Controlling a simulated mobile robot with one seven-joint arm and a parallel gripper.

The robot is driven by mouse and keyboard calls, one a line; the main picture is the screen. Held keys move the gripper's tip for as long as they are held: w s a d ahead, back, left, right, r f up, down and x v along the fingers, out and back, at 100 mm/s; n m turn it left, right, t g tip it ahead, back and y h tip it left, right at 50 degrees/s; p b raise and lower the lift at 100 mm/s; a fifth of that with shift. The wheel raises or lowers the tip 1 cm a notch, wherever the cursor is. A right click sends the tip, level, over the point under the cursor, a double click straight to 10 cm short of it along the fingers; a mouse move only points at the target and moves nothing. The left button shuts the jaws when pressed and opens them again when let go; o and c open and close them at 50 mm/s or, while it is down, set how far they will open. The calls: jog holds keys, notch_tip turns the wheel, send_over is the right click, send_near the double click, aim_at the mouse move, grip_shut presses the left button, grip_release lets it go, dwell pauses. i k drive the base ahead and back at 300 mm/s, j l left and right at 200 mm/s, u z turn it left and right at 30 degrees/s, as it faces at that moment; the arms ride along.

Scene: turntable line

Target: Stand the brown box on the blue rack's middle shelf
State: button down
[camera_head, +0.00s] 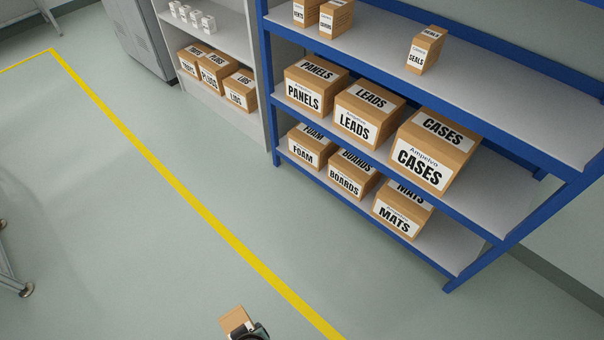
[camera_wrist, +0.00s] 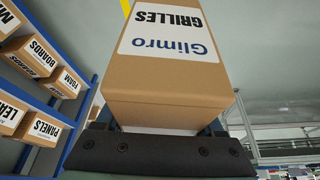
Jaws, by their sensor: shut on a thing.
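The brown box (camera_wrist: 165,85), with a white label reading "Glimro GRILLES", is in my gripper (camera_wrist: 160,150). The label text appears upside down in the wrist view. In the head view only part of the box (camera_head: 236,320) shows at the bottom edge, above the floor, with dark parts of my gripper (camera_head: 258,332) beside it. My gripper is shut on the box, well in front of the blue rack (camera_head: 370,157). The rack's middle shelf (camera_head: 500,188) holds boxes marked PANELS (camera_head: 315,85), LEADS (camera_head: 368,112) and CASES (camera_head: 435,150); its right part is bare.
The shelf above holds a SEALS box (camera_head: 426,50) and two small boxes at its left. The shelf below holds FOAM (camera_head: 307,148), BOARDS (camera_head: 352,177) and MATS (camera_head: 402,212) boxes. A grey rack (camera_head: 240,50) adjoins on the left. Floor beside the yellow line (camera_head: 180,178) is clear.

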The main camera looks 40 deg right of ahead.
aim_at(466, 84)
jog(key=z, duration=1.45)
